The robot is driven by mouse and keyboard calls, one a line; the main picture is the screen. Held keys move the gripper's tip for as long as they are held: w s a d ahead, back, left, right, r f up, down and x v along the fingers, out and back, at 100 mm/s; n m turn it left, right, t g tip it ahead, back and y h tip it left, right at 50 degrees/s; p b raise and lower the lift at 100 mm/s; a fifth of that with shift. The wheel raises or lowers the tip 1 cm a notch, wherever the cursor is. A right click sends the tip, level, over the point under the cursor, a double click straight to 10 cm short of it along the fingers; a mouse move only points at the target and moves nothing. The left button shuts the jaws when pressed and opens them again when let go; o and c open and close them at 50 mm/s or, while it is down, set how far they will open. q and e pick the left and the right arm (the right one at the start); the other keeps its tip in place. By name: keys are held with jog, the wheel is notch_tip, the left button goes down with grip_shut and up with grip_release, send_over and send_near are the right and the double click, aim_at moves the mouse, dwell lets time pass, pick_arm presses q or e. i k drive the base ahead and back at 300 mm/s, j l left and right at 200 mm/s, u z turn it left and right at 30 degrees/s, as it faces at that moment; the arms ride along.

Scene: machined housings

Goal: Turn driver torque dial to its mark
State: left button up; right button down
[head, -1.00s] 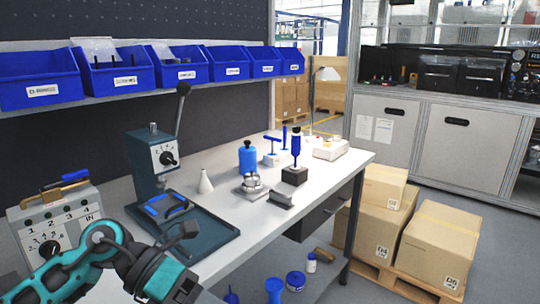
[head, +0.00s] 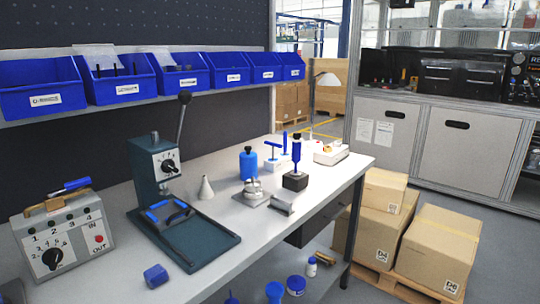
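Several dials show, and I cannot tell which is the driver's. A grey control box (head: 90,262) at the left carries a black dial (head: 52,258) among printed numbers. A blue-handled tool (head: 70,187) lies on its top beside a tan handle. A dark teal bench press (head: 146,158) behind it has a black dial (head: 169,166) on a white plate. A blue-handled driver (head: 296,152) stands upright in a black block (head: 295,181). Any mark is too small to make out. Neither gripper shows; a dark part at the lower left corner is too cropped to identify.
A white cone (head: 205,188), a blue bottle (head: 248,163) and metal parts stand mid-bench. Blue bins (head: 122,88) line the shelf above.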

aim_at(52, 256)
jog(key=u, duration=1.3)
